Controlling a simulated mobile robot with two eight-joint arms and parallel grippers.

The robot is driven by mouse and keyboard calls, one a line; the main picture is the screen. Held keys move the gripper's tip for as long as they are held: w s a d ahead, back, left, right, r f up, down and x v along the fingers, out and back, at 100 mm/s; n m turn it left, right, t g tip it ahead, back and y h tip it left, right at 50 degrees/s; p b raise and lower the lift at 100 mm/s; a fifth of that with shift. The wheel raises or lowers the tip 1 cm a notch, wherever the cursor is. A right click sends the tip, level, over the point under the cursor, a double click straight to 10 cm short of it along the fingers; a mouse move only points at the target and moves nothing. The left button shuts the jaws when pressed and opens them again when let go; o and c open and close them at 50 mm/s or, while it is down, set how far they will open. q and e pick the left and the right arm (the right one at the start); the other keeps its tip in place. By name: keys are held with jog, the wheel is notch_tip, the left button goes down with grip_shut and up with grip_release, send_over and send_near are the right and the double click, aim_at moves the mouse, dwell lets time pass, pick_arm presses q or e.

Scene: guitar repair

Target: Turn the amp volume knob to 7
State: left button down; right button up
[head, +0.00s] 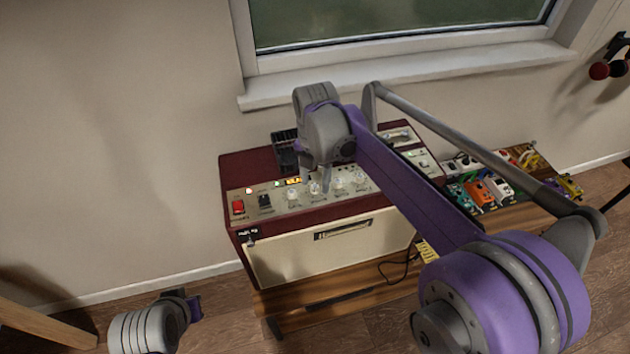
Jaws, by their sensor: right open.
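The amp (232,172) is a dark red box with a cream front, standing below the window. Its sloping metal panel carries a red switch (238,207), a small lit orange display (293,181) and a row of pale knobs (292,194). My right gripper (316,184) points down over the panel, its fingertips at or just above one of the middle knobs. It is open; whether it touches the knob I cannot tell. The gripper and arm hide part of the panel, and knob markings are too small to read. Part of my left arm's end (150,326) shows at bottom left, its fingers not distinguishable.
The amp stands on a low wooden bench (290,297). To its right is a board of several coloured effect pedals (478,192). A black cable (398,272) hangs by the amp's right front. The window sill (400,75) juts out above and behind.

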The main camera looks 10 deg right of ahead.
jog(key=shift+f, duration=0.3)
grip_shut()
jog(key=shift+m, duration=0.3)
